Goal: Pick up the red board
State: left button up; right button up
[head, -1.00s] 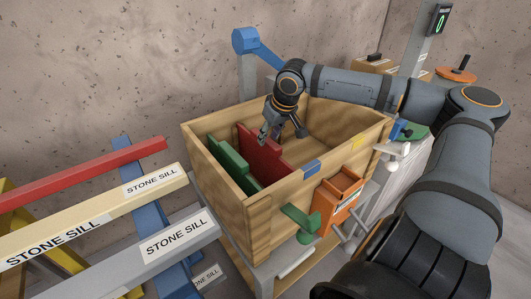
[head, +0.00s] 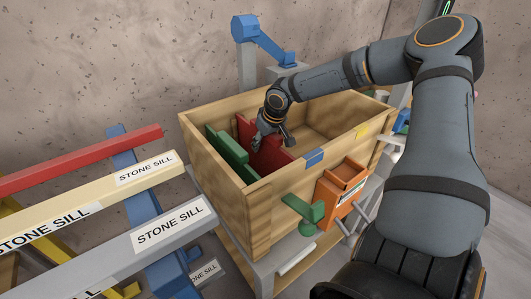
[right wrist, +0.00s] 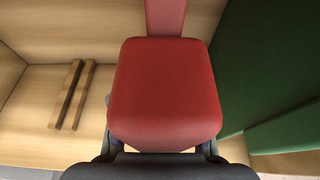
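The red board (head: 269,155) stands upright in the wooden crate (head: 257,198), beside a green board (head: 230,153). My right gripper (head: 273,143) is down at the red board's upper edge, its fingers spread on either side of it. In the right wrist view the red board (right wrist: 165,95) fills the middle, close in front of the gripper, with the green board (right wrist: 265,75) to its right. The fingers are mostly hidden there, and no firm contact shows. My left gripper is not in view.
Two thin wooden strips (right wrist: 72,95) lie on the crate floor. An orange bin (head: 340,190) and a green clamp (head: 303,210) are at the crate's front. Long sills (head: 100,240) on a blue rack stand at the left. The crate's far right part looks empty.

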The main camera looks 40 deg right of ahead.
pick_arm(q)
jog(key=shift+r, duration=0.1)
pick_arm(e)
jog(key=shift+r, duration=0.1)
jog(key=shift+c, duration=0.2)
grip_shut()
jog(key=shift+r, duration=0.1)
